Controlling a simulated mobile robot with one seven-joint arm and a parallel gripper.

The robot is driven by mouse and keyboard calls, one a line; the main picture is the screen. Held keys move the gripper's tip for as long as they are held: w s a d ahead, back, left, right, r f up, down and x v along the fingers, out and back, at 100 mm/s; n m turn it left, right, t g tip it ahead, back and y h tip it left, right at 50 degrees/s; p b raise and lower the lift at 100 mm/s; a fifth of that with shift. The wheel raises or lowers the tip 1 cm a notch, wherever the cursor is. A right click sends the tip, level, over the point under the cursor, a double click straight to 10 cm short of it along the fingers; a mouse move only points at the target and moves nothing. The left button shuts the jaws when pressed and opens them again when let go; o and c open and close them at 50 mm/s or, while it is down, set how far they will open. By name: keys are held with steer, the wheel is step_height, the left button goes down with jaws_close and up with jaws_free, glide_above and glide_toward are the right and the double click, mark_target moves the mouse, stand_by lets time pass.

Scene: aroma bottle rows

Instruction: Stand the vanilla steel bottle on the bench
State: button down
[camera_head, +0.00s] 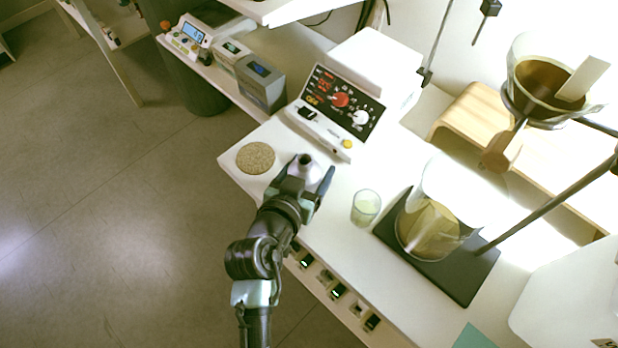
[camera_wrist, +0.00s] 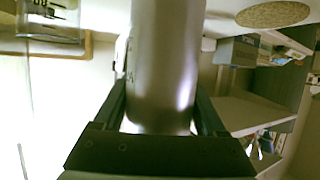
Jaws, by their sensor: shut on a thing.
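A grey steel bottle (camera_head: 304,166) with a dark opening on top is between the fingers of my gripper (camera_head: 303,180), over the left end of the white bench (camera_head: 330,215). In the wrist view the bottle (camera_wrist: 165,65) is a smooth grey cylinder running up out of the frame. My gripper (camera_wrist: 160,112) is shut on it, with one finger on each side. Faint marks show on its left side, but I cannot read a name. In the head view it looks roughly upright. I cannot tell whether its base touches the bench.
A round cork mat (camera_head: 255,158) lies left of the bottle. A control box (camera_head: 340,105) stands behind it. A glass beaker (camera_head: 366,207) stands to the right, beside a dark stand base (camera_head: 455,280) with a large glass vessel (camera_head: 428,228). Small bare bench patches lie around the bottle.

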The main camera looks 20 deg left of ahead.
steer(key=shift+f+b, duration=0.4)
steer(key=shift+f, duration=1.4)
steer(key=shift+f, duration=0.1)
steer(key=shift+f, duration=0.15)
jaws_free()
steer(key=shift+s+r, duration=0.1)
steer(key=shift+r, duration=0.2)
steer(key=v, duration=1.1)
steer(key=shift+s+r, duration=0.15)
steer(key=shift+s, duration=0.2)
